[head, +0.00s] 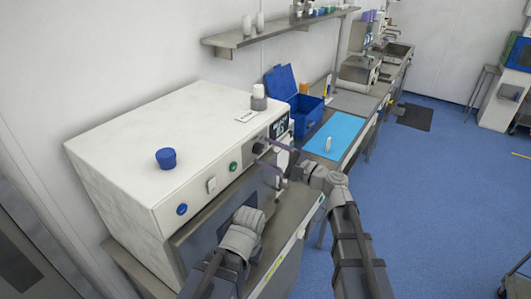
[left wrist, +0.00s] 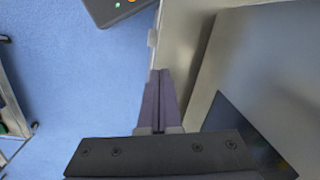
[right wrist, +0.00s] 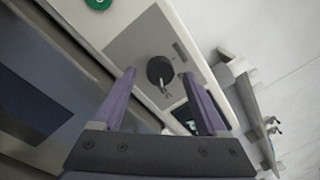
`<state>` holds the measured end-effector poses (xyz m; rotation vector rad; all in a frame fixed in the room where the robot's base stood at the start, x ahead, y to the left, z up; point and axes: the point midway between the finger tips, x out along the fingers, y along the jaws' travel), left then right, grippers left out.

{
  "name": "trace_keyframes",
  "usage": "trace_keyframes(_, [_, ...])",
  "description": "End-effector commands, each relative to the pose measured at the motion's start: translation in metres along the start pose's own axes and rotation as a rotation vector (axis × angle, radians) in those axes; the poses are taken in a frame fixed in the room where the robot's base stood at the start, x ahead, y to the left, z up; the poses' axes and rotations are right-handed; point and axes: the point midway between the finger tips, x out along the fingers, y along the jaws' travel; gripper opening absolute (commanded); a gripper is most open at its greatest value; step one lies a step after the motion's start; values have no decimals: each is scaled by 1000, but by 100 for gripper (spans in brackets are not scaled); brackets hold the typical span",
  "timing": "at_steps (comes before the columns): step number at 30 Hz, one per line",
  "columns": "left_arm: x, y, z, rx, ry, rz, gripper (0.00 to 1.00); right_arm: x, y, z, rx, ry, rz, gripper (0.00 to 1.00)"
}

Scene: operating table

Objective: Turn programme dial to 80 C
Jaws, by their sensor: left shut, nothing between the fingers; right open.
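The programme dial (right wrist: 160,70) is a dark round knob with a light pointer, on a grey panel of the white machine (head: 170,130). In the head view the dial (head: 259,147) shows beside my right gripper (head: 268,155). In the right wrist view my right gripper (right wrist: 157,88) is open, with one finger on each side of the dial; I cannot tell whether they touch it. A dark display (head: 279,127) sits right of the dial. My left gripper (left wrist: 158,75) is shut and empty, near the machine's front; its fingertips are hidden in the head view.
A green button (head: 233,166), a white switch (head: 211,185) and a blue button (head: 182,209) line the machine's front. A blue cap (head: 166,158) stands on top. A blue box (head: 288,95) and a blue mat (head: 335,134) lie on the counter beyond.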

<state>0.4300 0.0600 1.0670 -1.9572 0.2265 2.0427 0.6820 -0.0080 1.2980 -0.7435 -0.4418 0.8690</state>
Motion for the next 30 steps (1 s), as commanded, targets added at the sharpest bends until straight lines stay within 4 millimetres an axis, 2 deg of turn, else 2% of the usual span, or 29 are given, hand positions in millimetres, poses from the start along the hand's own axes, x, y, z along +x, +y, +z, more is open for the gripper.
trace_keyframes(6, [3,0,0,1,0,0,0,-38,1,1,0,3,-2,75])
trace_keyframes(12, [4,0,0,1,0,0,0,-63,1,0,0,3,-2,75])
trace_keyframes(17, [4,0,0,1,0,0,0,-70,1,0,0,1,0,75])
trace_keyframes(26, [4,0,0,1,0,0,0,-70,1,0,-2,1,2,75])
trace_keyframes(28, [4,0,0,1,0,0,0,-70,7,0,-21,8,23,75])
trace_keyframes(30, [4,0,0,1,0,0,0,-68,22,-3,-76,28,81,75])
